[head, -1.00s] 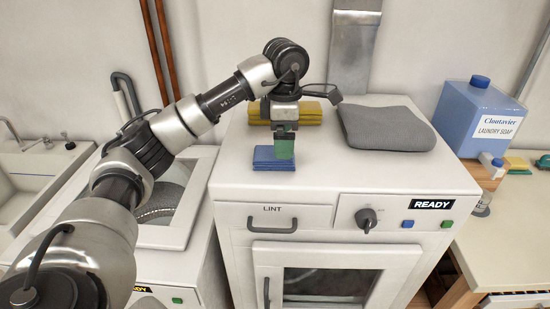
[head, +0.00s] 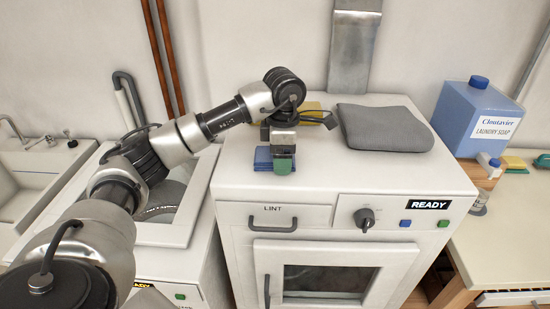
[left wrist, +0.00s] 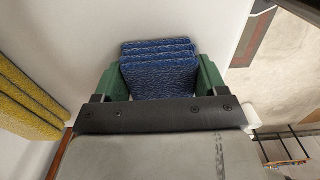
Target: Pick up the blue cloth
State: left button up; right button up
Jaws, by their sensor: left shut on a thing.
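The blue cloth (head: 263,158) is a small folded stack on top of the white dryer, near its front left. In the left wrist view the blue cloth (left wrist: 160,68) lies between the two green fingers. My left gripper (head: 280,160) is lowered over the cloth from above, its fingers at the cloth's sides. In the left wrist view the left gripper (left wrist: 160,78) is shut on the cloth, which still appears at the dryer top's level. My right gripper is not in view.
Yellow folded cloths (head: 312,112) lie behind the gripper, and a grey folded cloth (head: 384,127) lies to the right on the dryer top (head: 340,172). A blue laundry soap jug (head: 476,118) stands beyond the dryer's right edge.

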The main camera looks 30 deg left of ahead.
pick_arm(q)
jog(key=shift+r+b, duration=0.4)
jog(key=shift+r, duration=0.25)
notch_tip(320, 180, up, 3)
jog(key=shift+f+b, duration=0.1)
jog(key=shift+b, duration=0.5)
jog(key=s+d+r, duration=0.3)
jog(key=d+r, duration=0.4)
jog(key=d, duration=0.4)
jog(key=shift+s+b, duration=0.35)
jog(key=shift+s, duration=0.05)
